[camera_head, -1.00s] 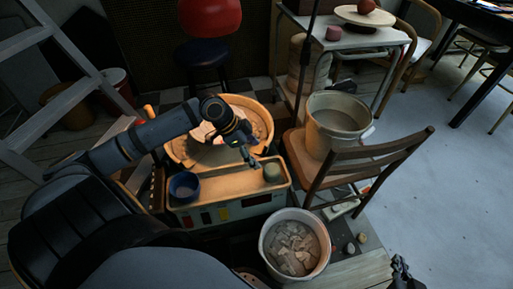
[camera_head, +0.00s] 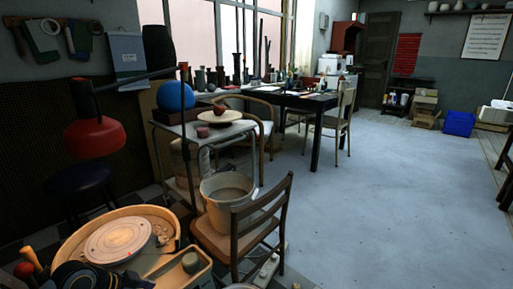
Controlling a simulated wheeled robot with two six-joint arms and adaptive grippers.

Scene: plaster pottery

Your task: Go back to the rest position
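Part of my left arm, with the dark gripper (camera_head: 138,282), shows at the bottom left edge of the head view. It is in front of the potter's wheel (camera_head: 72,246), over the near side of its tan basin. The fingers are small, dark and partly cut off by the frame edge, so I cannot tell whether they are open or shut. No held object can be made out. My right arm and gripper are not in view.
A wooden chair (camera_head: 277,225) holding a bucket (camera_head: 228,213) stands right of the wheel. Behind it are a small table (camera_head: 168,128) and a red lamp (camera_head: 95,138). A long dark table (camera_head: 310,103) is farther back. The pale floor (camera_head: 390,200) at right is clear.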

